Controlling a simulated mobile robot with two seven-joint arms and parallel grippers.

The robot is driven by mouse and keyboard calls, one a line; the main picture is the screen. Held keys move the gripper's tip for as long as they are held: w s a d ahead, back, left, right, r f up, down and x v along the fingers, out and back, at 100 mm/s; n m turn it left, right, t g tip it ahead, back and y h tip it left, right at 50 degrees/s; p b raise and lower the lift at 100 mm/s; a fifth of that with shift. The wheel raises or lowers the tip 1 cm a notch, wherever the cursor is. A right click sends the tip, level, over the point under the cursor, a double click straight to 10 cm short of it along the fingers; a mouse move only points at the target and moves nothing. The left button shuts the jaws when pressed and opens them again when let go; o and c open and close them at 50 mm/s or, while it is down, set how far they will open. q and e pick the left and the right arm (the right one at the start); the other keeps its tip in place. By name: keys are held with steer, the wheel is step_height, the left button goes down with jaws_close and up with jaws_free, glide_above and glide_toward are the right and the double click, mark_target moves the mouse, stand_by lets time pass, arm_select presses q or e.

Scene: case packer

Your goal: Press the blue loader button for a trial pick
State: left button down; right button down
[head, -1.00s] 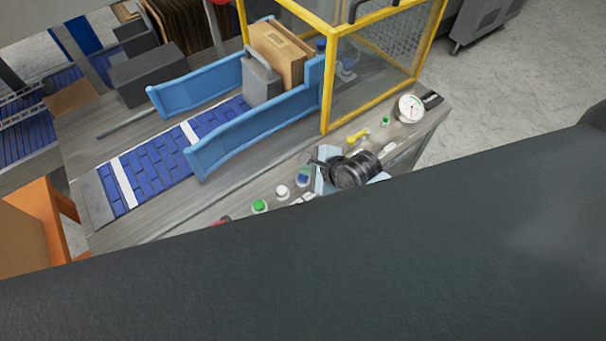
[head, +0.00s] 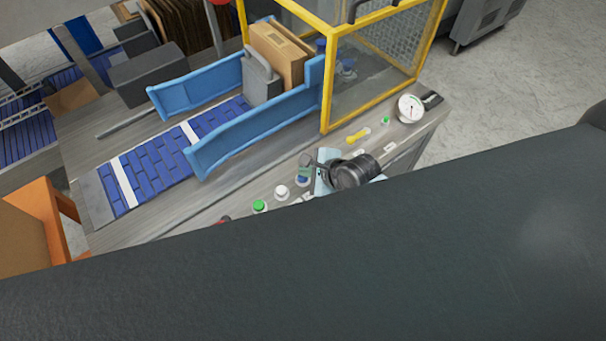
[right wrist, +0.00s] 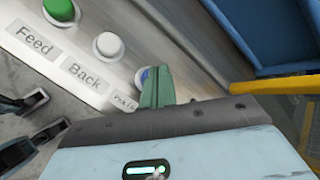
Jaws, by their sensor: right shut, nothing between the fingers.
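The blue loader button (right wrist: 143,76) shows as a blue and white sliver in the right wrist view, beside a label starting "Pick". The shut green fingertips of my right gripper (right wrist: 157,86) cover most of it. Whether they touch or press it I cannot tell. In the head view my right gripper (head: 305,168) is over the near edge of the machine's panel, with its tips at the button (head: 302,182), which is partly hidden. My right gripper holds nothing.
A white "Back" button (right wrist: 108,45) and a green "Feed" button (right wrist: 59,10) stand in line beside it. A yellow switch (head: 357,135) and a gauge (head: 410,108) lie further right. A yellow-framed guard (head: 326,85) and blue rails (head: 235,132) stand behind the panel.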

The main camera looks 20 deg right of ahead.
arm_select(q)
steer(key=shift+s+a+f, duration=0.1)
arm_select(e)
steer(key=shift+f, duration=0.2)
